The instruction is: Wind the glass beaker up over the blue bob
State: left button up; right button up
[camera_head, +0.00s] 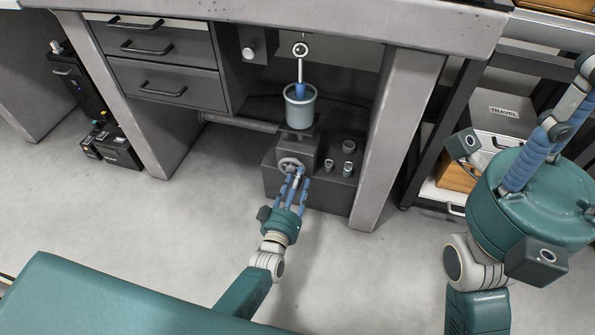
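The glass beaker (300,112) stands upright on a small platform (297,130) under the table. The blue bob (300,90) hangs from a rod at the beaker's mouth, its lower end hidden behind the near rim. Below the platform, a grey lift box carries a round hand wheel (288,163). My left gripper (297,176) is at the wheel's front, its blue fingers spread about a small pale handle; whether they press on it I cannot tell. My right gripper (575,100) is raised at the right, far from the lift, with its fingertips near or past the picture edge.
Drawers (165,82) hang at the left, and a dark rack (440,130) stands at the right. The floor in front is clear.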

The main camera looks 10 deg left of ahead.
aim_at(297, 163)
pick_arm(q)
notch_tip(297, 163, up, 8)
jog(key=shift+r, duration=0.25)
